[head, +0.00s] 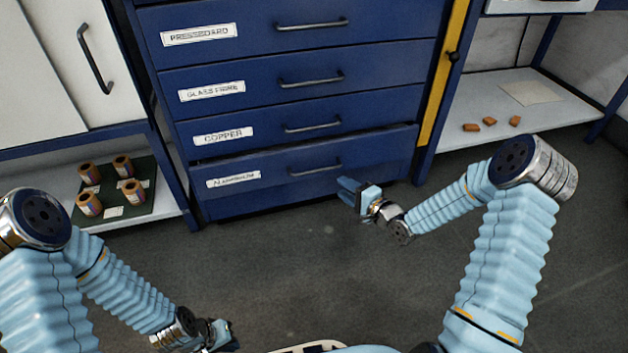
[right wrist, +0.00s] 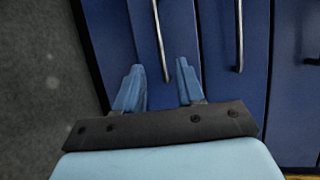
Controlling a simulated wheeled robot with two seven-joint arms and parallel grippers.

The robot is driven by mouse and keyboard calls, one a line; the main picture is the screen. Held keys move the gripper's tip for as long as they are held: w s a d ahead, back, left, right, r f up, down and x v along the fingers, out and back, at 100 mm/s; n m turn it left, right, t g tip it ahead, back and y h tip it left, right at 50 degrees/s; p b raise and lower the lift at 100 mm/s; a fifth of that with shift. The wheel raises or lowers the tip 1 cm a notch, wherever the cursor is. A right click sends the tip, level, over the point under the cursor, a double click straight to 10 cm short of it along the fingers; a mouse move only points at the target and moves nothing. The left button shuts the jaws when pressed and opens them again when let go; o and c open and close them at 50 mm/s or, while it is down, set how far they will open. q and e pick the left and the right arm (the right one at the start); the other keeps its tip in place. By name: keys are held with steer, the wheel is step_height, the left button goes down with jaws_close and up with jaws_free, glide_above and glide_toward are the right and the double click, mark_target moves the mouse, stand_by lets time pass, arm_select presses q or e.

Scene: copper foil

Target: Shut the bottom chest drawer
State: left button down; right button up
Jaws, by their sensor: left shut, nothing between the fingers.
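The blue chest's bottom drawer (head: 270,190) stands slightly out from the drawer front above it, with a dark gap along its top edge. Its front bears a white label (head: 234,179) and a dark bar handle (head: 315,170). My right gripper (head: 346,190) is in front of the drawer's right part, just below and right of the handle. In the right wrist view its two blue fingers (right wrist: 158,82) are apart with nothing held, and the handle (right wrist: 160,40) runs ahead between them. Whether the fingers touch the drawer cannot be told. My left gripper (head: 228,338) is shut and empty, low over the floor.
The drawers above, including the copper drawer (head: 265,128), look closed. A left shelf holds a dark tray (head: 140,212) with several copper-coloured rolls. A right shelf (head: 560,110) holds 3 small brown blocks (head: 489,121). The grey floor (head: 290,265) before the chest is clear.

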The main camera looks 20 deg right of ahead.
steer(key=b+x, duration=0.1)
steer(key=x, duration=1.1)
steer(key=shift+b, duration=0.3)
steer(key=shift+a, duration=0.1)
jaws_close()
